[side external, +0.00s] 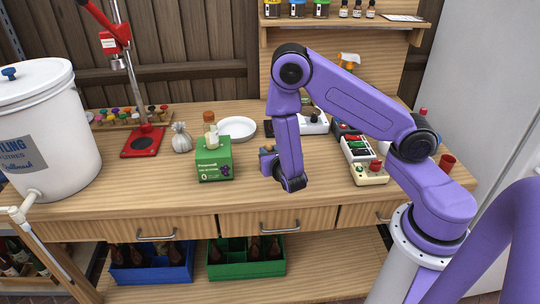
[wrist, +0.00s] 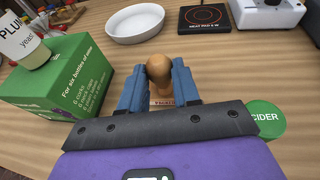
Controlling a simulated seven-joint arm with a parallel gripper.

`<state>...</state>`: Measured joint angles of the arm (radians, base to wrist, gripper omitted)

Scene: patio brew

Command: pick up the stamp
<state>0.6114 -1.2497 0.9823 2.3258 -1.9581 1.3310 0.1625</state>
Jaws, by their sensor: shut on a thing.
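The stamp (wrist: 158,68) has a rounded wooden handle and a base with partly readable red lettering, seen in the wrist view. My gripper (wrist: 157,80) has its two blue fingers closed on either side of the handle. In the side external view my gripper (side external: 267,160) is low over the table, just right of the green box. There the stamp is mostly hidden behind my wrist. I cannot tell whether its base touches the table.
The green box (side external: 213,162) with a bottle on it stands close on the left. A white dish (wrist: 135,23) and a black heat pad (wrist: 206,17) lie behind. A round green CIDER label (wrist: 266,119) lies at right. A device with colored buttons (side external: 361,158) stands further right.

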